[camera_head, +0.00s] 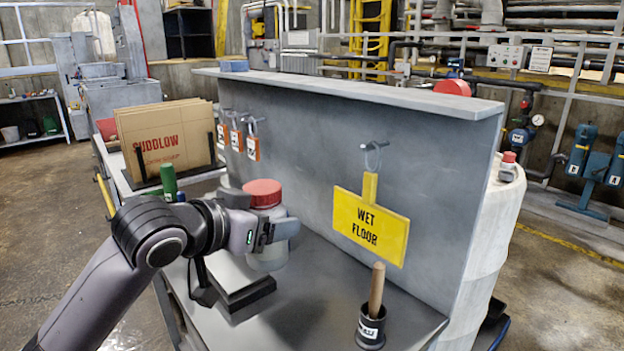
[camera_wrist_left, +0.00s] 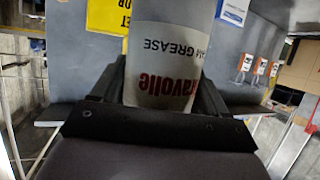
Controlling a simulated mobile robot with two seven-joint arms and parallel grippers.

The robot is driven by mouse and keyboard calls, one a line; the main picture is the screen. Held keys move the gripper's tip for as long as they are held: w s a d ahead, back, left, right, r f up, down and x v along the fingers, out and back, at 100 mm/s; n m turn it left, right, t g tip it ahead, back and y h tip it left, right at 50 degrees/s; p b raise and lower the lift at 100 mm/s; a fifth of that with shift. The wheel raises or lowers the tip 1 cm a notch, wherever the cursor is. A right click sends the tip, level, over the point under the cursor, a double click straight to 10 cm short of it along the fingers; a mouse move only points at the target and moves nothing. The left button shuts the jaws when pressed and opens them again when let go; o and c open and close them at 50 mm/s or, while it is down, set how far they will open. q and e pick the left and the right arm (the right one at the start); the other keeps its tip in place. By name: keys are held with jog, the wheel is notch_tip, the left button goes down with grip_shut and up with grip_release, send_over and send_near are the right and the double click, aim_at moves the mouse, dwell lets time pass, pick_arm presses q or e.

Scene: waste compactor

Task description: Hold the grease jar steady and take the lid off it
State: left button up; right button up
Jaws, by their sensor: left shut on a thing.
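The grease jar (camera_head: 266,258) is a pale container with a red lid (camera_head: 263,192) on its top. It stands upright over the grey bench, beside a dark stand. My left gripper (camera_head: 268,230) is shut around the jar's body below the lid. In the left wrist view the jar (camera_wrist_left: 165,60) sits between the two dark fingers (camera_wrist_left: 160,95), its label reading GREASE upside down. I cannot tell whether the jar's base touches the bench. My right gripper is not in view.
A yellow WET FLOOR sign (camera_head: 370,226) and several orange tags (camera_head: 252,148) hang on the grey panel (camera_head: 320,150). A wooden-handled tool stands in a black cup (camera_head: 370,328) at the front right. Cardboard (camera_head: 165,140) and a green bottle (camera_head: 168,180) stand at the left.

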pick_arm(q)
jog(key=s+a+f+n+y, duration=0.1)
jog(key=f, duration=0.2)
jog(key=s+a+f+n, duration=0.1)
jog(key=a+f, duration=0.1)
jog(key=f, duration=0.1)
jog(key=s+a+f+n+t+y, duration=0.1)
jog(key=s+f, duration=0.1)
jog(key=f, duration=0.1)
jog(key=shift+a+f+y, duration=0.15)
jog(key=shift+f+y, duration=0.15)
jog(key=s+a+f+n+y, duration=0.2)
jog(key=s+a+f+y, duration=0.1)
jog(key=s+a+f, duration=0.2)
jog(key=shift+s+f+t, duration=0.3)
jog(key=shift+s+f, duration=0.2)
jog(key=shift+s, duration=0.6)
jog(key=shift+s+a+f+n+y, duration=0.2)
jog(key=shift+s+a+n+y, duration=0.15)
jog(key=shift+s, duration=0.2)
